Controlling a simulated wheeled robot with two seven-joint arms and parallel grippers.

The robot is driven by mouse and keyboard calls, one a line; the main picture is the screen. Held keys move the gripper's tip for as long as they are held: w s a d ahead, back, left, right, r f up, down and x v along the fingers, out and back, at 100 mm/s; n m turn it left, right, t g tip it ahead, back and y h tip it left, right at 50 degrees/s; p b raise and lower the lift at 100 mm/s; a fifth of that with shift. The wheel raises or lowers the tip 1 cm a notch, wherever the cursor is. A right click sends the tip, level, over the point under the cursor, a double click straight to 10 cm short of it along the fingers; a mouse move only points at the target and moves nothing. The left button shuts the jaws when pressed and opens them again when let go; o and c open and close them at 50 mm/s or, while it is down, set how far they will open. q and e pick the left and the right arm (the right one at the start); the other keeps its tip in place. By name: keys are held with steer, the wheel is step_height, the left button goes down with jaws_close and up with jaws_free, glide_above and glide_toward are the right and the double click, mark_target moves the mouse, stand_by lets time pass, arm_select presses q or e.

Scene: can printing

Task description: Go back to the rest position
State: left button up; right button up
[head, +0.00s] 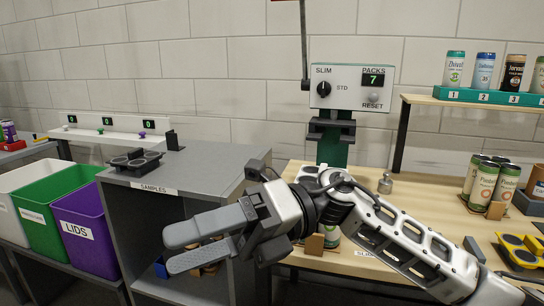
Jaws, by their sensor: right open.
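My right gripper (196,246) is in the lower middle of the head view, at the end of my arm that comes in from the lower right. Its two grey fingers point left and stand apart, with nothing between them. It is in front of the grey cabinet's open shelf. My left gripper is not in the picture. The arm partly hides a can (331,236) on the wooden table behind it.
A grey cabinet (205,165) marked SAMPLES stands behind the gripper. White, green and purple bins (85,232) stand at left. A machine (350,87) reading PACKS 7 rises over the wooden table (425,205). Cans (483,185) stand at right, near a yellow holder (521,252).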

steer(key=w+d+f+m+t+y, duration=0.25)
steer(key=w+f+m+t, duration=0.2)
steer(key=m+t, duration=0.85)
steer(key=w+d+f+m+t+y, duration=0.2)
steer(key=w+d+f+m+t, duration=0.25)
steer(key=m+t, duration=0.9)
steer(key=d+f+m+h, duration=0.6)
steer(key=f+m+h, duration=0.4)
steer(key=f+m, duration=0.15)
steer(key=s+d+f+m+g+h, duration=0.3)
steer(key=s+f, duration=0.4)
steer(key=f, duration=0.3)
steer(key=s+d+f+m+g+h, duration=0.3)
steer(key=s+d+f+m+g, duration=0.1)
steer(key=f, duration=0.5)
steer(key=s+d+m, duration=0.1)
steer(key=s+d, duration=0.1)
steer(key=s, duration=0.1)
steer(key=shift+s+d+f+m, duration=0.2)
steer(key=shift+f+m, duration=0.1)
steer(key=shift+f, duration=0.1)
